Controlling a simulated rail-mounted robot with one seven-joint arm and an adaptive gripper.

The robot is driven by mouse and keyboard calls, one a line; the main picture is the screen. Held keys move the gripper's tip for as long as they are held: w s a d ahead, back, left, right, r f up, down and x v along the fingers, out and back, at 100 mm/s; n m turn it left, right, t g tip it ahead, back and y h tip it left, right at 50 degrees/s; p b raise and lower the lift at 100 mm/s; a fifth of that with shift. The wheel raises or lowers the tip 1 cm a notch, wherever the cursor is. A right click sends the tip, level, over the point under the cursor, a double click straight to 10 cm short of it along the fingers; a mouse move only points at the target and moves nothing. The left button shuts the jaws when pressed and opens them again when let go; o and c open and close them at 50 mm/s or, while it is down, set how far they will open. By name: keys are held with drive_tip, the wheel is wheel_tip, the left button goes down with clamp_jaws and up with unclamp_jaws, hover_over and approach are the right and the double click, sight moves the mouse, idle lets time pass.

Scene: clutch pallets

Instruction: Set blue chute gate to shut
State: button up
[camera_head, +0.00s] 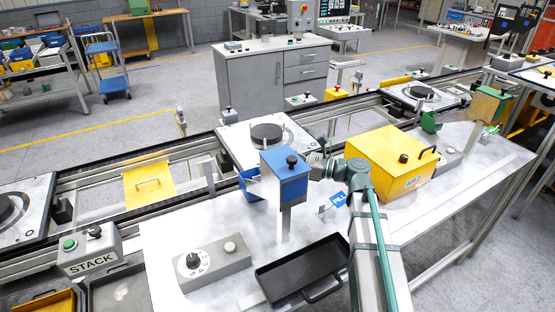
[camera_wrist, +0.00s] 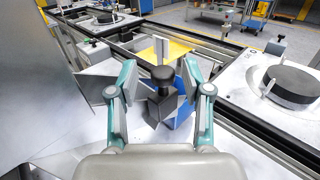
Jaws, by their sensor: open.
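The blue chute (camera_head: 285,180) is a blue box on a pale post, with a black knob (camera_head: 291,160) on it. A blue tray-like piece (camera_head: 250,187) shows just left of it. My gripper (camera_head: 318,165) is at the right of the blue box, partly hidden by my own arm. In the wrist view my gripper (camera_wrist: 160,82) is open, its teal fingers on either side of the black knob (camera_wrist: 163,78), with the blue box (camera_wrist: 185,103) behind. I cannot tell whether the knob touches a finger, nor the gate's position.
A yellow box (camera_head: 385,168) with a handle stands right of my arm. A black tray (camera_head: 302,268) and a grey dial box (camera_head: 212,263) lie in front on the bench. A conveyor with a round-disc pallet (camera_head: 266,135) runs behind.

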drive_tip(key=v, duration=1)
